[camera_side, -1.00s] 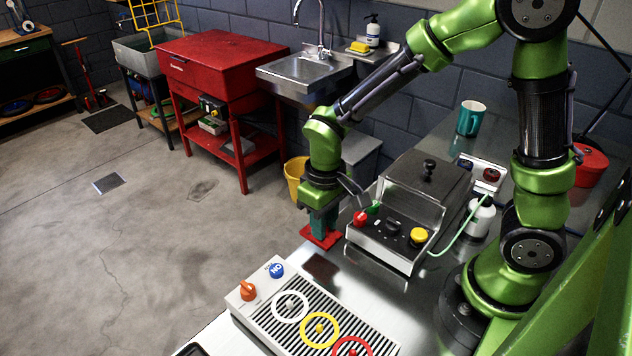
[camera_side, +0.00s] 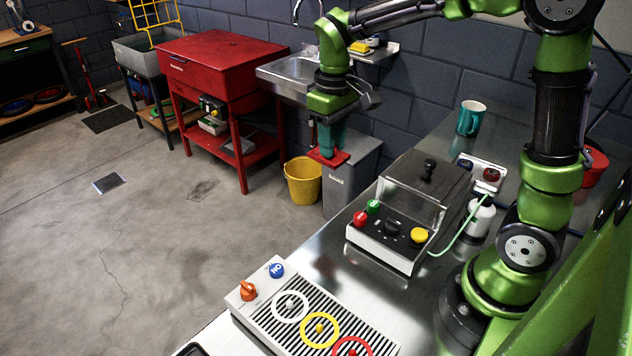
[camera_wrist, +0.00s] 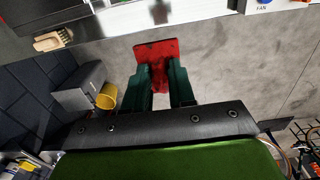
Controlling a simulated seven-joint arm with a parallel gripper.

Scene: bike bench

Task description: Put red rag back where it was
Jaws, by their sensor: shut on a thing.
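The red rag (camera_side: 329,157) is a flat red square held at the fingertips of my gripper (camera_side: 328,150). In the side view it hangs in the air in front of the grey bin, clear of the metal bench. In the wrist view the rag (camera_wrist: 156,56) sits between the two dark green fingers of my gripper (camera_wrist: 160,80), and part of it is bunched up between them. My gripper is shut on it. The rag's inner part is partly hidden by the fingers.
The control box (camera_side: 385,250) with coloured buttons and a clear cover stands on the metal bench (camera_side: 330,260). A grey bin (camera_side: 350,185) and yellow bucket (camera_side: 303,182) stand on the floor beyond. A brush (camera_wrist: 53,40) shows in the wrist view.

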